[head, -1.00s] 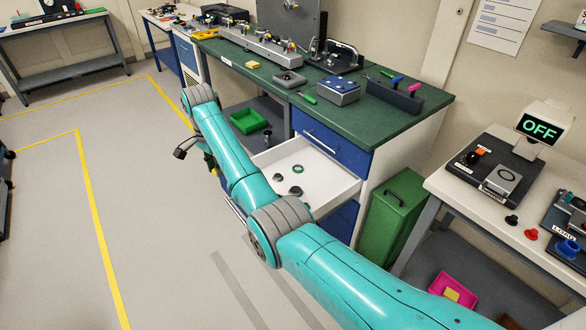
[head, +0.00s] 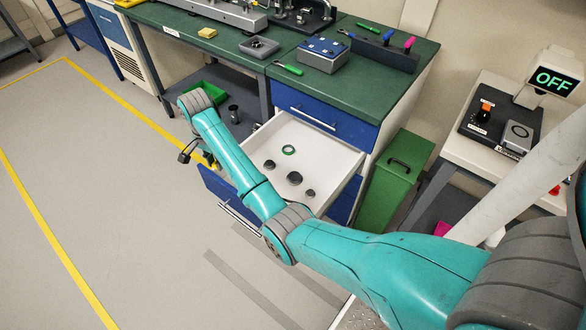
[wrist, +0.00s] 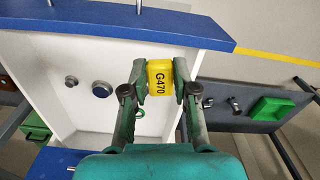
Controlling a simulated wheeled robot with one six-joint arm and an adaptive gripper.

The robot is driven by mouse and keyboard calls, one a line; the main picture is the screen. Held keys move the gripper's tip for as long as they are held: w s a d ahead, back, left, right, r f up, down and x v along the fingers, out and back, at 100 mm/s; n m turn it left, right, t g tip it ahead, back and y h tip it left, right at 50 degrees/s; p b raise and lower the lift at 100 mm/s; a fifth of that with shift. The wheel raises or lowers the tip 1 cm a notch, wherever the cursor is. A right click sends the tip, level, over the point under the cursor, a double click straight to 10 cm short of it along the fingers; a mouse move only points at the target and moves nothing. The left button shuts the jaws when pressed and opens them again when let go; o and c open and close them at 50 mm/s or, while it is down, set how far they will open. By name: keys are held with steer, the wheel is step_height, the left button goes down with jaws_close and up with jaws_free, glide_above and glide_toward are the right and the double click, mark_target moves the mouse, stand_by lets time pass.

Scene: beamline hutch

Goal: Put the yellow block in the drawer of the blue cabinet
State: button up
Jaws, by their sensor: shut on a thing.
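My gripper (wrist: 160,84) is shut on a yellow block (wrist: 159,77) marked G470, seen in the wrist view. The open white drawer (wrist: 206,62) of the blue cabinet lies beneath, its blue front along the top. In the head view the drawer (head: 333,152) is pulled out from the blue cabinet (head: 320,113). It holds a green ring (head: 288,150) and several dark round pieces. My arm crosses its left side there and mostly hides the gripper.
A green bin (head: 398,178) stands right of the cabinet. A green tray (wrist: 272,108) sits on the shelf beside the drawer. A yellow item (head: 207,33) lies on the green bench top (head: 401,82). Floor at left is open.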

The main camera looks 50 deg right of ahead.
steer(key=s+d+f+m, duration=0.1)
steer(key=s+d+f, duration=0.15)
steer(key=s, duration=0.45)
steer(key=s+d+f, duration=0.2)
steer(key=s+f, duration=0.1)
steer(key=s, duration=0.5)
steer(key=s+d+f+m, duration=0.1)
steer(key=s+d+f, duration=0.2)
steer(key=s, duration=0.4)
steer(key=shift+f, duration=4.65)
steer(key=shift+f, duration=0.1)
steer(key=o, duration=0.8)
steer(key=shift+w, duration=0.1)
